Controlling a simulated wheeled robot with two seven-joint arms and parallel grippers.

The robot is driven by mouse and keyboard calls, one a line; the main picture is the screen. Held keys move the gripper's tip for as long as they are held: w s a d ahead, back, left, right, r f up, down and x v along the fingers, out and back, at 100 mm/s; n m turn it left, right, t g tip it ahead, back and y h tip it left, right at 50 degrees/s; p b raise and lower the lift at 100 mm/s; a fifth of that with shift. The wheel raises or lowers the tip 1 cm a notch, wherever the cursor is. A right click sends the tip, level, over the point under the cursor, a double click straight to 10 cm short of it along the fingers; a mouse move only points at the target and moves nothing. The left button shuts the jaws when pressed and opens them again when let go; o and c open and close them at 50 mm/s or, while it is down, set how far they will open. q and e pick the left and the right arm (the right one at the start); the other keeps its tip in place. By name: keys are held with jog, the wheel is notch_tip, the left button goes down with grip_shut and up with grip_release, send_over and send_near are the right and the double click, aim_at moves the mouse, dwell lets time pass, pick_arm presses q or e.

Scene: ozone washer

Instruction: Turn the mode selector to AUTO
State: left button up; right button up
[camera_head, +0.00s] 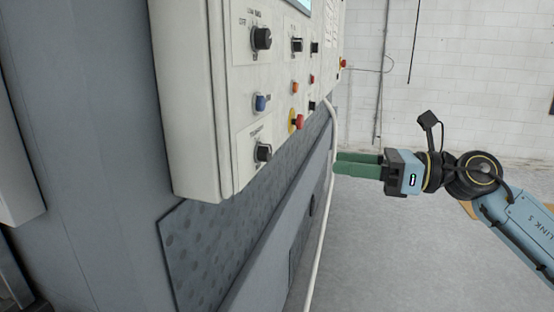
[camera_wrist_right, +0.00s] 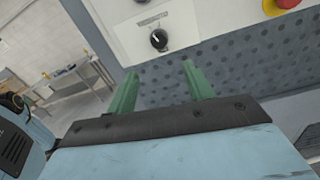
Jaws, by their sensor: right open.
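Several black rotary knobs sit on the white control panel (camera_head: 200,100). One is at the upper left (camera_head: 261,38), another at the upper middle (camera_head: 297,45), and one at the lower left (camera_head: 263,152). Their labels are too small to read, so I cannot tell which is the mode selector. In the right wrist view a black knob (camera_wrist_right: 159,40) with a white pointer mark sits ahead of the fingers, probably the lower one. My right gripper (camera_head: 335,164) is open and empty, to the right of the panel and apart from it. Its green fingers also show in the wrist view (camera_wrist_right: 158,75). My left gripper is out of view.
A blue button (camera_head: 261,103), an orange button (camera_head: 294,87) and a red emergency stop on yellow (camera_head: 297,120) share the panel. A white hose (camera_head: 329,190) hangs down beside the machine. The grey floor (camera_head: 390,260) is open at the right.

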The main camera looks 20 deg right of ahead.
aim_at(270, 154)
jog(key=p+x, duration=0.3)
jog(key=x, duration=0.9)
jog(key=shift+a+r+p, duration=0.2)
jog(key=shift+p, duration=0.15)
jog(key=shift+w+a+f, duration=0.1)
jog(key=shift+w+a, duration=0.2)
jog(key=shift+a, duration=0.1)
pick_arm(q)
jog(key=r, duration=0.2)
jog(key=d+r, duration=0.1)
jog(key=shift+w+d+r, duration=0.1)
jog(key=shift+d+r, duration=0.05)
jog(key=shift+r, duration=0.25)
pick_arm(e)
jog(key=c, duration=1)
